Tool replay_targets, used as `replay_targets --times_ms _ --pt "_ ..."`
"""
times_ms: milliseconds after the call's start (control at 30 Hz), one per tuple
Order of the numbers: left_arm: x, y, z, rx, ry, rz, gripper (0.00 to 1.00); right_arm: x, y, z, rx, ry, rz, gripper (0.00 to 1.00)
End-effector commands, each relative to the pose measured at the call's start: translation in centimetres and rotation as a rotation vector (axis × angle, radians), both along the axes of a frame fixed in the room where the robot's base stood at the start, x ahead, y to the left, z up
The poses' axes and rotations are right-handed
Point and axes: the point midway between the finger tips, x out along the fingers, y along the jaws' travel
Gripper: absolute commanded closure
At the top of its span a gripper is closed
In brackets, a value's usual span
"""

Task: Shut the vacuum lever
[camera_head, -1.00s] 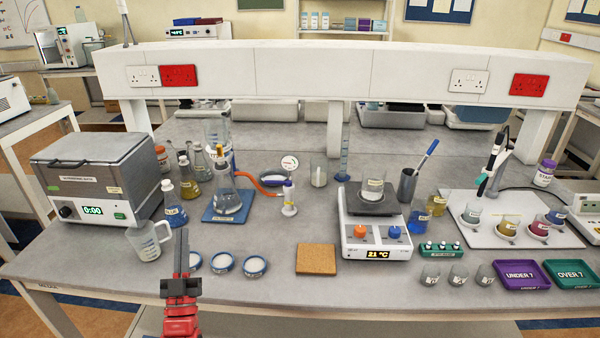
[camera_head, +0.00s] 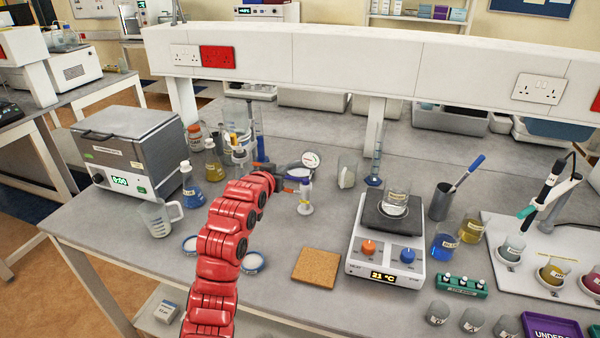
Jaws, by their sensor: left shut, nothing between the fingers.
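The vacuum tap (camera_head: 305,197) is a small white post with a purple part, standing on the bench behind the cork mat. I cannot make out its lever clearly. A round white gauge (camera_head: 310,160) stands just behind it. An orange hose (camera_head: 291,190) shows at the tap's left side. My right gripper is not in view.
A cork mat (camera_head: 316,267) lies in front of the tap. A hotplate (camera_head: 384,262) with a beaker stands to the right. Bare bench lies between tap and hotplate.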

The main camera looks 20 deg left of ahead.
Motion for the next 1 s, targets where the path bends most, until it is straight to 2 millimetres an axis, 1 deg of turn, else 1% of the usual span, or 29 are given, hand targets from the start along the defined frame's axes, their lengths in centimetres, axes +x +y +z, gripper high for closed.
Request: replay_targets --times_ms 267,433,567,867,933,1000 --pt "0.0 0.0 -0.1 0.0 0.0 0.0 1.0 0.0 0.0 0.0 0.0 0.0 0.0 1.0" --pt "0.7 -0.1 -0.1 -0.002 0.001 -0.002 1.0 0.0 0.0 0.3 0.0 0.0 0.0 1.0" --pt "2.1 -0.1 -0.6 -0.002 0.002 0.0 1.0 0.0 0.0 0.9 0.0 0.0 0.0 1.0" --pt "5.8 -0.2 -1.6 -0.003 -0.001 0.0 1.0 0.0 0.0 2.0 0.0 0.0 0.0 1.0" --pt "6.5 -0.2 -2.1 -0.004 0.004 0.0 1.0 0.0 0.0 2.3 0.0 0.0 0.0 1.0" --pt "7.2 -0.3 -2.1 -0.002 -0.002 0.0 1.0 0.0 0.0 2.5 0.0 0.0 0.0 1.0"
